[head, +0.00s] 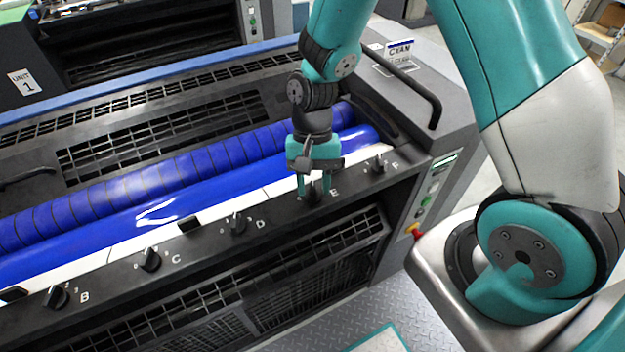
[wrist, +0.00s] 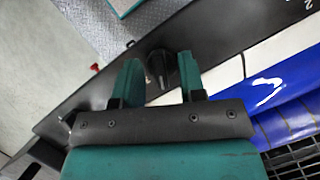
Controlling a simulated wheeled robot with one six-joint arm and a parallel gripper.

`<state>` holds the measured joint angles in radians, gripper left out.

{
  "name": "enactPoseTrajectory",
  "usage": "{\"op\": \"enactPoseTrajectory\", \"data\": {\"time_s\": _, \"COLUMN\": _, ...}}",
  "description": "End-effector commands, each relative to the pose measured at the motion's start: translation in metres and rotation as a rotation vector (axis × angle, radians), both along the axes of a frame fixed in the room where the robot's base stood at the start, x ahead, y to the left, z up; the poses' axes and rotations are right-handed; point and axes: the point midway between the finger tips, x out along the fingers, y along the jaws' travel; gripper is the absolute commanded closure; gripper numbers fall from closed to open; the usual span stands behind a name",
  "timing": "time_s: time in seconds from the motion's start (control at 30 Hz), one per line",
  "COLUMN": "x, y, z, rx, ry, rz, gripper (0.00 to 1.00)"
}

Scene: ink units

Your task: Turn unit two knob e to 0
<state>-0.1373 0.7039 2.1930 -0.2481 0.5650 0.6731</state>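Knob E is a small black knob on the dark front rail of the blue-inked press unit. In the head view it is mostly hidden behind my gripper (head: 314,186), beside the white letter E (head: 334,192). In the wrist view the knob (wrist: 160,68) shows between the two teal fingers of my gripper (wrist: 158,75). The fingers are apart, with a gap on either side of the knob, so my gripper is open and holds nothing. My gripper points down at the rail. The knob's scale and pointer setting cannot be read.
Knobs F (head: 378,166), D (head: 238,225), C (head: 150,260) and B (head: 56,297) sit along the same rail. Blue rollers (head: 180,185) lie behind it. A black handle (head: 425,95) stands at the right end. Unit 1 (head: 22,82) is behind.

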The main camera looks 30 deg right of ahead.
Motion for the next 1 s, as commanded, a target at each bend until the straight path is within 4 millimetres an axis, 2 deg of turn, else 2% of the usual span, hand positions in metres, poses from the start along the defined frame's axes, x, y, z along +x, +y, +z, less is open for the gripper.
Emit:
{"op": "enactPoseTrajectory", "data": {"time_s": 0.23, "x": -0.0002, "y": 0.0001, "z": -0.0007, "rx": 0.0, "ry": 0.0, "rz": 0.0, "gripper": 0.63}}
{"op": "enactPoseTrajectory", "data": {"time_s": 0.4, "x": -0.0003, "y": 0.0, "z": -0.0007, "rx": 0.0, "ry": 0.001, "rz": 0.0, "gripper": 1.0}}
{"op": "enactPoseTrajectory", "data": {"time_s": 0.77, "x": -0.0012, "y": 0.0002, "z": -0.0012, "rx": -0.001, "ry": 0.004, "rz": 0.023, "gripper": 1.0}}
{"op": "enactPoseTrajectory", "data": {"time_s": 1.0, "x": -0.0009, "y": 0.0011, "z": -0.0013, "rx": -0.001, "ry": 0.005, "rz": 0.134, "gripper": 1.0}}
